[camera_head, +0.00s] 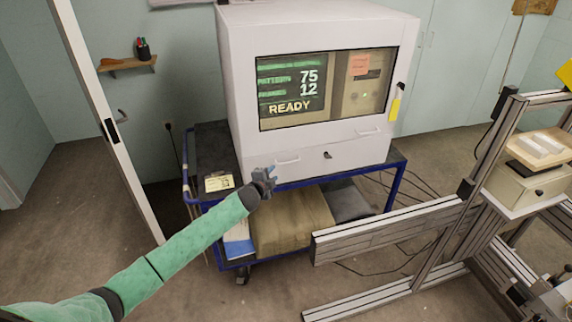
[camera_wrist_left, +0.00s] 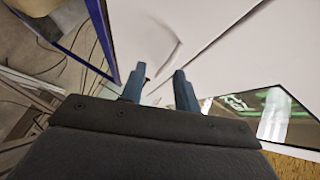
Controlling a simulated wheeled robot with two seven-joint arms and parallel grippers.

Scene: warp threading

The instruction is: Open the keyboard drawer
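The keyboard drawer (camera_head: 318,160) is the white lower front panel of a computer cabinet (camera_head: 241,90), and it looks closed. My left gripper (camera_head: 268,176) is just below and left of the left handle. In the left wrist view its two fingers (camera_wrist_left: 160,84) are apart with nothing gripped. A curved pale handle (camera_wrist_left: 172,58) shows ahead of them, not touching as far as I can tell. My right gripper is not in view.
The cabinet stands on a blue-framed cart (camera_head: 398,170) with a tan bundle (camera_head: 290,220) on its lower shelf. A note card (camera_head: 219,183) lies on the cart's left top. A metal-profile frame (camera_head: 385,228) stands at right. Floor in front is partly clear.

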